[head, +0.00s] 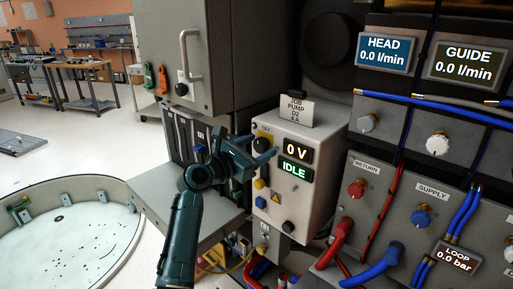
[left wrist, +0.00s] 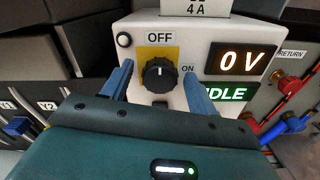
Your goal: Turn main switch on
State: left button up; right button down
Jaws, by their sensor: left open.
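The main switch is a black rotary knob (left wrist: 158,74) on a yellow plate, marked OFF above and ON to its right, with its white pointer line towards OFF. It sits on the front of a light grey pump box (head: 292,205), whose displays read 0 V and IDLE. My left gripper (head: 260,149) is open at the box's upper left front. In the left wrist view its two blue fingers (left wrist: 158,82) stand apart on either side of the knob, with gaps to it. In the head view the gripper partly hides the knob. My right gripper is not in view.
A grey cabinet (head: 227,60) with a handle stands behind and above my left arm. To the right is a panel with RETURN (head: 357,189) and SUPPLY (head: 421,216) valves, with red and blue hoses. A round white basin (head: 75,235) lies at the lower left.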

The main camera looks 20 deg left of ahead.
pick_arm(q)
jog(key=shift+c, duration=0.5)
jog(key=c, duration=0.9)
